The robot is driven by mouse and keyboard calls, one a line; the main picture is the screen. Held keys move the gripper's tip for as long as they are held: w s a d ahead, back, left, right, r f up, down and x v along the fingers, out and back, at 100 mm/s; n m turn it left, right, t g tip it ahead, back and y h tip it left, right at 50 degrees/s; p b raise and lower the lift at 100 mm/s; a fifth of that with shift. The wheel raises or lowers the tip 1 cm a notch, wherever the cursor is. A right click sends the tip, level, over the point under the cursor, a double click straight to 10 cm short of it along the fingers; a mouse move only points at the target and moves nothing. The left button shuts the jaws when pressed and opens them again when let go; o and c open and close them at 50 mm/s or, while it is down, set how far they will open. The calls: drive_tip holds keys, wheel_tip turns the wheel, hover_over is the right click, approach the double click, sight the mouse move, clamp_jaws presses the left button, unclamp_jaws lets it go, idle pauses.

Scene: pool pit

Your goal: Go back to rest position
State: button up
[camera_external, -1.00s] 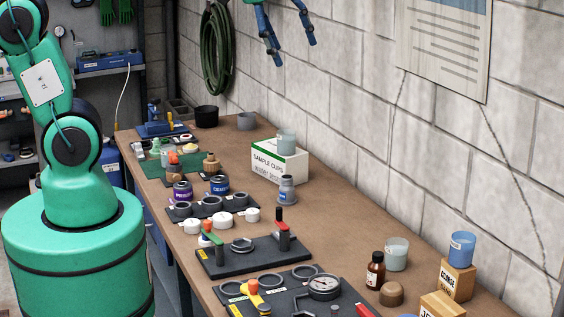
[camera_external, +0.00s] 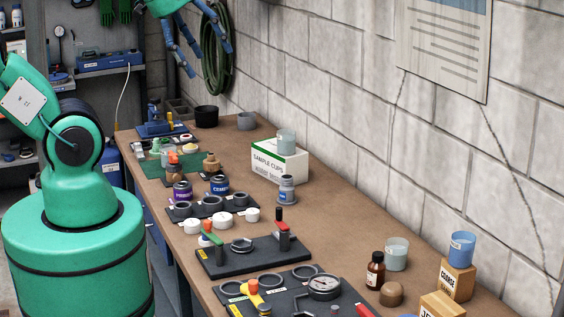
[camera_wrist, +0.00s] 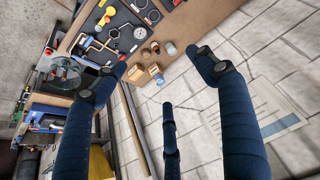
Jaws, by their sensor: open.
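My gripper (camera_external: 206,61) is at the top of the external view, high above the far part of the workbench and in front of the wall. Its blue fingers are spread and hold nothing. In the wrist view the open fingers (camera_wrist: 165,85) frame the bench end, the block wall and the floor. My green arm leans to the left from its round base, and its middle links run out of the picture.
The workbench (camera_external: 330,215) bears a sample cups box (camera_external: 279,162), black tool trays (camera_external: 247,256), a brown bottle (camera_external: 375,270), cups and wooden blocks. A green hose (camera_external: 216,60) hangs on the wall behind my gripper. The air above the bench is clear.

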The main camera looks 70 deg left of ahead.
wheel_tip(320, 180, down, 17)
drive_tip(key=b, duration=1.7)
